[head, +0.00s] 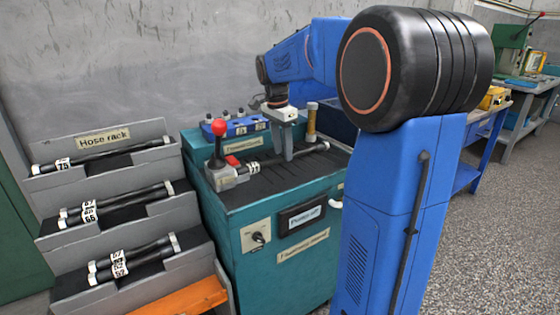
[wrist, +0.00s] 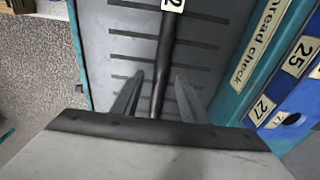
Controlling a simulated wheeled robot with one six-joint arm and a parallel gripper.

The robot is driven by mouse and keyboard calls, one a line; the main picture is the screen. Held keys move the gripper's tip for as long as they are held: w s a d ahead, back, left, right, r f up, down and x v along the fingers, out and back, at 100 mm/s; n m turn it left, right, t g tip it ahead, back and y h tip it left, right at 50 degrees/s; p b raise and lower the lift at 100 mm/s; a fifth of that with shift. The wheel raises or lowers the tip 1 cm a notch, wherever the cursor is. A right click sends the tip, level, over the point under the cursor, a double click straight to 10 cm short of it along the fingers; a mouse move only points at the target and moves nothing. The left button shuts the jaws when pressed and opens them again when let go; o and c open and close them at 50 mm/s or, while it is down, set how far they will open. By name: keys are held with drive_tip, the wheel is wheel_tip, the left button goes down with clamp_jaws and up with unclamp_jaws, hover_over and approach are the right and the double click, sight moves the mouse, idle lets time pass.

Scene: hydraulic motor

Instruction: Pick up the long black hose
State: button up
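A long black hose (head: 300,157) with a white number label and a pale end fitting lies on the dark slotted top of the teal bench. It also shows in the wrist view (wrist: 168,55), running away from my gripper, with its label at the top edge. My gripper (head: 288,156) points down over the hose's middle. In the wrist view its two fingers (wrist: 158,78) are apart, one on each side of the hose, with gaps between. More black hoses lie on the grey hose rack's tiers: top (head: 105,154), middle (head: 120,203) and bottom (head: 130,259).
The hose rack (head: 150,130) stands left of the teal bench (head: 225,225). A red-knobbed lever (head: 219,140) rises at the bench's left end. A blue numbered block (head: 238,127) and a tan cylinder (head: 311,122) stand behind the hose. An orange plank (head: 190,298) lies low in front.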

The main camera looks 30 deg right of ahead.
drive_tip(key=shift+d+f, duration=0.1)
drive_tip(key=shift+f, duration=0.85)
clamp_jaws()
drive_tip(key=shift+r, duration=0.1)
